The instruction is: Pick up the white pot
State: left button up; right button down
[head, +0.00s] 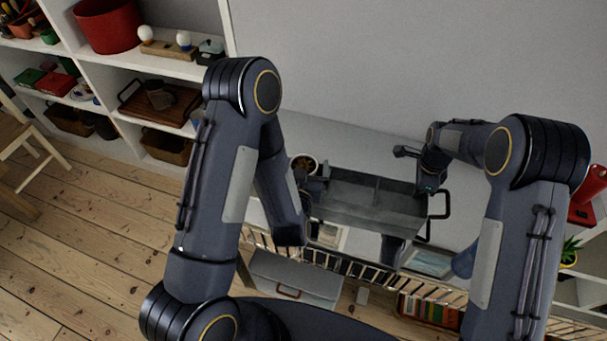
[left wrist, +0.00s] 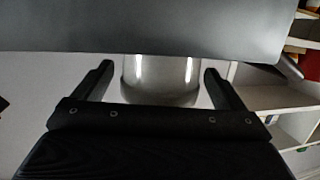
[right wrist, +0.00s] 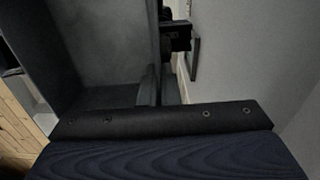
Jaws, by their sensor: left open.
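The white pot (head: 305,162) stands on the white surface at the left end of a grey box, with dark contents at its top. My left gripper (head: 312,182) is beside it, partly hidden by my arm. In the left wrist view the pot (left wrist: 160,78) shows glossy between the two spread fingers (left wrist: 160,85), with gaps on both sides. A dark grey panel hides its upper part in that view. My right gripper (head: 430,178) is at the right end of the box. In the right wrist view its fingers (right wrist: 158,88) are close together astride the box wall.
The grey divided box (head: 370,210) has a dark handle (head: 440,215) at its right end. Shelves with a red bin (head: 108,25) and a wooden tray (head: 160,102) stand at left. A grey case (head: 295,280) lies below.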

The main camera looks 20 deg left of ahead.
pick_arm(q)
jog(key=shift+c, duration=0.3)
jog(key=c, duration=1.2)
jog(key=shift+r, duration=0.2)
notch_tip(320, 180, up, 10)
jog(key=shift+f, duration=0.1)
pick_arm(e)
jog(key=c, duration=2.1)
grip_release()
jog(key=o, duration=0.5)
